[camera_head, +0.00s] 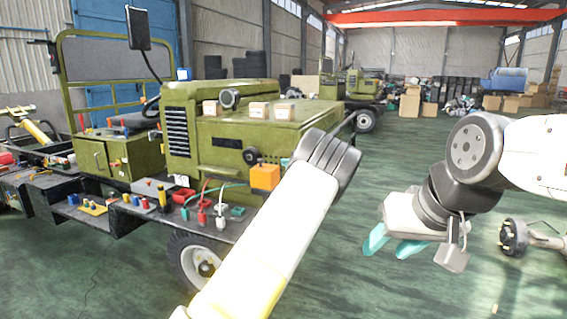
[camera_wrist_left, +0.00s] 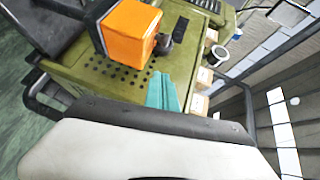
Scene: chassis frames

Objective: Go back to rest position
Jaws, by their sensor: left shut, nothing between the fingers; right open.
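My left arm reaches up from the bottom of the head view, and its dark wrist covers most of the left gripper. A teal fingertip of the left gripper (camera_head: 285,162) shows just beside the wrist. In the left wrist view the teal fingers of this gripper (camera_wrist_left: 163,92) are together and empty, in front of the green vehicle body. My right gripper (camera_head: 392,245) hangs at the right of the head view, its two teal fingers apart and empty, over the green floor.
A green truck chassis (camera_head: 200,95) stands at left and centre, its front wheel (camera_head: 203,265) near my left arm. An orange box (camera_head: 265,177) is close to the left gripper and also shows in the wrist view (camera_wrist_left: 125,32). Small boxes (camera_head: 259,110) sit on the hood. Floor at right is mostly clear.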

